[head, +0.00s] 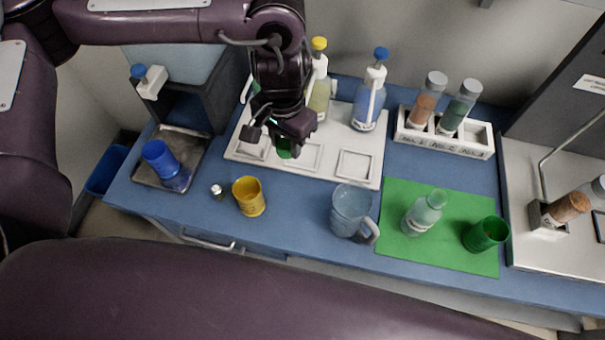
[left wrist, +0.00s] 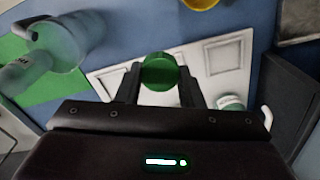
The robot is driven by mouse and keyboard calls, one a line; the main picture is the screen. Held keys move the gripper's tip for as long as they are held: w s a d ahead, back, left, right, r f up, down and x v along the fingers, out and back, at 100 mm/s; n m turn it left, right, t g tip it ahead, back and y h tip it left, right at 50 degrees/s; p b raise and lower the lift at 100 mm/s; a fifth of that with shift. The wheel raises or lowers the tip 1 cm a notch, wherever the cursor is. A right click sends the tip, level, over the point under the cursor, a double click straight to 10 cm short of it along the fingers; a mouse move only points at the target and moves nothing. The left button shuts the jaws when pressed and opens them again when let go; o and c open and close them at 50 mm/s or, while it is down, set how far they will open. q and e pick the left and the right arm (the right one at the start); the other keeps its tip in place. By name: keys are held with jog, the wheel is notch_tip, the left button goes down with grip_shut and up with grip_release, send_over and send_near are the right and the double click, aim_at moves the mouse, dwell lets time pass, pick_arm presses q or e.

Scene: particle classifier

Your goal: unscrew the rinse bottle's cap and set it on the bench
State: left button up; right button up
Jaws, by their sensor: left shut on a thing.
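My left gripper (head: 287,150) is shut on a small green round cap (head: 284,153), which sits between its fingers in the left wrist view (left wrist: 160,70). It is over the white tray (head: 356,166); no bottle body shows beneath the cap, and I cannot tell its height above the tray. A clear bottle with a label (head: 422,216) stands on the green mat (head: 405,192), with no coloured cap visible on its pale neck. That it is the rinse bottle is not certain. My right gripper does not show.
Spouted bottles with yellow (head: 319,43) and blue (head: 381,54) tops stand on the tray's back side. A yellow cup (head: 249,197), a blue-grey jug (head: 349,208) and a green cup (head: 486,235) stand along the front. Bare blue bench shows between the yellow cup and jug.

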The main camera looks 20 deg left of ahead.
pick_arm(q)
jog(key=b, duration=0.3)
send_over(290, 191)
notch_tip(290, 191, down, 14)
jog(key=shift+f, duration=0.1)
notch_tip(290, 191, down, 4)
jog(key=shift+f+b, duration=0.1)
jog(key=shift+b, duration=0.7)
jog(key=o, duration=1.1)
jog(key=shift+f, duration=0.1)
